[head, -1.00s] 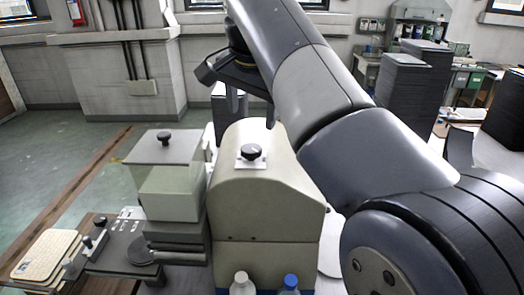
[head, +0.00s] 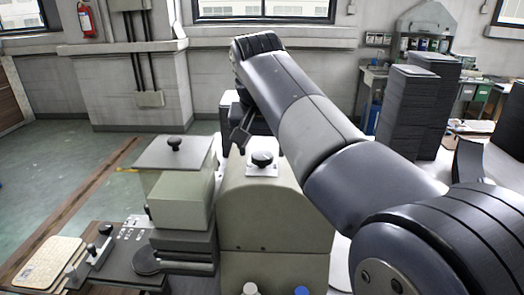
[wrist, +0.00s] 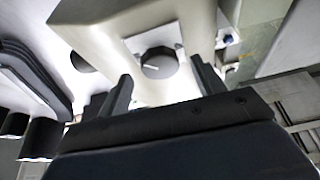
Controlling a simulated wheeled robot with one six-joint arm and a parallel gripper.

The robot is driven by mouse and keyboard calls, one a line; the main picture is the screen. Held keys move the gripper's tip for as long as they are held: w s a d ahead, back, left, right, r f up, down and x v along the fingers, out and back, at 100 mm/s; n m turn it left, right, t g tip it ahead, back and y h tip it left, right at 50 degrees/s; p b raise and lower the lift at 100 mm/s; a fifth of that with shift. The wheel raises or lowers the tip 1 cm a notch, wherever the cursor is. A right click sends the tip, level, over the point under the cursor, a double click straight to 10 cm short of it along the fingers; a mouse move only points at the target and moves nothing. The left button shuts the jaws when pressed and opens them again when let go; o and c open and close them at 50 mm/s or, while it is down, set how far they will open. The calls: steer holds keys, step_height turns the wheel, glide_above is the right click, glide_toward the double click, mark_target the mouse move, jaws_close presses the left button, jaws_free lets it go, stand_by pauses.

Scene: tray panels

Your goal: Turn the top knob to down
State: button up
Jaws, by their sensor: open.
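A black round knob (head: 262,159) sits on a small white plate on top of the beige rounded housing (head: 270,215). In the wrist view the knob (wrist: 158,60) shows a short pale mark lying nearly level across its face. My gripper (head: 243,132) is just behind and left of the knob in the head view, partly hidden by my arm. In the wrist view my gripper (wrist: 158,76) is open, with one finger on each side of the knob in the picture. Nothing is between the fingers, and they appear apart from the knob.
A low control panel (head: 115,240) lies at front left. A white and a blue bottle cap (head: 301,290) show at the front edge. Dark stacks (head: 412,110) stand at right.

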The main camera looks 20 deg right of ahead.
steer(key=shift+x, duration=0.75)
steer(key=shift+c, duration=0.3)
steer(key=c, duration=0.9)
